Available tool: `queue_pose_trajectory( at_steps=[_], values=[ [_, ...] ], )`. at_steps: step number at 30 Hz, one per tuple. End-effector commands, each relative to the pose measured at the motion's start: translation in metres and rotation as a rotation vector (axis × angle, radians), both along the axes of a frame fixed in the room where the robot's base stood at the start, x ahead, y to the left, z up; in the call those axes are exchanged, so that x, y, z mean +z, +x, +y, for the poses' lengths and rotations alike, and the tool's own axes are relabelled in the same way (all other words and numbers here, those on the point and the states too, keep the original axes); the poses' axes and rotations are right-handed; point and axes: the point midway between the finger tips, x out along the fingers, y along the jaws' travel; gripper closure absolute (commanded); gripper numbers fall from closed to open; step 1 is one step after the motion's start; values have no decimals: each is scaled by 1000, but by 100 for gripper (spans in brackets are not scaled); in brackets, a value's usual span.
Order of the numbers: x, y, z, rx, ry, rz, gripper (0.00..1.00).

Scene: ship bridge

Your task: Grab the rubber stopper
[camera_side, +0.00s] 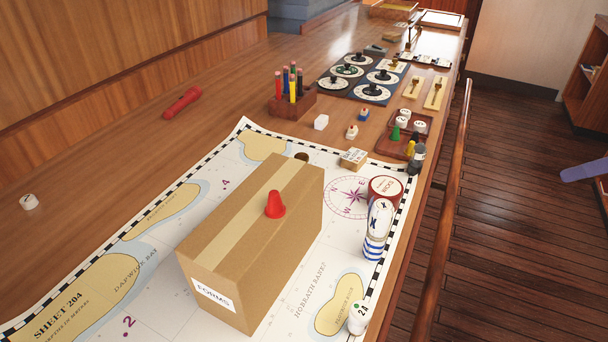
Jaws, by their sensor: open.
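A red tapered piece with a wider base, which looks like the rubber stopper (275,206), stands upright on top of a brown cardboard box (222,262). The box is taped along its top, has a label reading FORMS, and rests on the chart. The stopper sits near the right edge of the box top, and nothing touches it from above. My gripper is not in view.
The chart (160,255) covers the near table. A striped cylinder (377,238) and a red round tin (386,188) stand right of the box. A pencil block (290,103), dial board (366,76) and red handset (182,102) lie farther back. A bluish-purple shape (584,171) enters at right.

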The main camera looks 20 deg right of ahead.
Motion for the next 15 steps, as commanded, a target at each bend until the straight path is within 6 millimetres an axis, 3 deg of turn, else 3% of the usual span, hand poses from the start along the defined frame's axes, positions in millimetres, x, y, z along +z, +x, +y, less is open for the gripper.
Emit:
queue_pose_trajectory(
  at_steps=[3, 7, 11, 15],
  values=[
    [36, 56, 17, 41, 3, -32, 28],
    [60, 117, 44, 92, 9, -55, 28],
    [68, 176, 82, 150, 11, -60, 28],
    [57, 232, 133, 219, 10, -51, 28]
  ],
)
